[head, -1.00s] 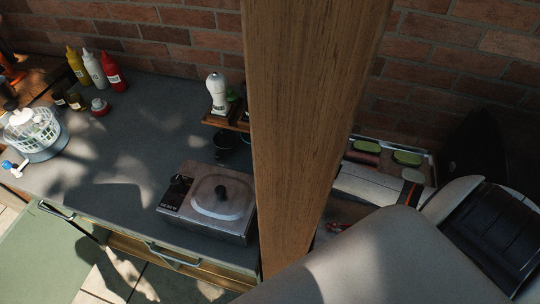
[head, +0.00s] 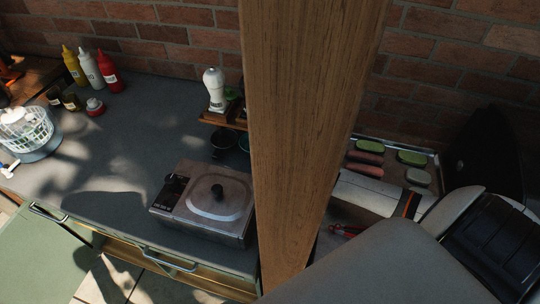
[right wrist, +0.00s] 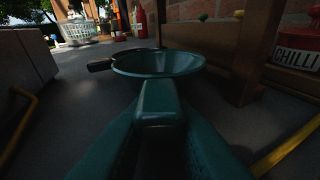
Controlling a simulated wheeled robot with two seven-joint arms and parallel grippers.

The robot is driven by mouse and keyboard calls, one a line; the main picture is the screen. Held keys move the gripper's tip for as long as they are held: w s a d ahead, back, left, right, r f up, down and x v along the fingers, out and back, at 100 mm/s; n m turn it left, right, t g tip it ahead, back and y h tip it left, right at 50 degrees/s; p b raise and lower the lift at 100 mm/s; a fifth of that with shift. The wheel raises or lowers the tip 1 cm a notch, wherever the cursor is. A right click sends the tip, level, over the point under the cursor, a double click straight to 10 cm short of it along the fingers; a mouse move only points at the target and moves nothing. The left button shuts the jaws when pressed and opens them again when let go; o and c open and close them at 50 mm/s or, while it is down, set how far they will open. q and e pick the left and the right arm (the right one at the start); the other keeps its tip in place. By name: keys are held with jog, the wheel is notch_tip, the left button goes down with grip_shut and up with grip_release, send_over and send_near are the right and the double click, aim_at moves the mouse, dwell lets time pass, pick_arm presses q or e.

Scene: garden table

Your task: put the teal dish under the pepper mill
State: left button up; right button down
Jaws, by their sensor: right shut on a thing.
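In the right wrist view the teal dish (right wrist: 158,66) is a round, open bowl, tilted little if at all. My right gripper (right wrist: 160,105) is shut on its near rim. In the head view a teal rim (head: 244,141) shows beside the wooden post, which hides the rest and my right gripper. The white pepper mill (head: 214,92) stands upright on a small wooden shelf (head: 222,120). A dark round vessel (head: 222,142) is below the shelf, left of the teal rim. My left gripper is in neither view.
A large wooden post (head: 300,130) blocks the middle of the head view. A metal cooker with a lid (head: 205,202) stands in front of the shelf. A dark handle (right wrist: 102,65) lies beside the dish.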

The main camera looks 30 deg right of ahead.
jog(key=shift+f, duration=0.2)
jog(key=c, duration=1.3)
grip_release()
jog(key=shift+s, duration=0.1)
jog(key=shift+r, duration=0.35)
jog(key=p+v, duration=0.9)
jog(key=v, duration=0.3)
jog(key=shift+r, duration=0.25)
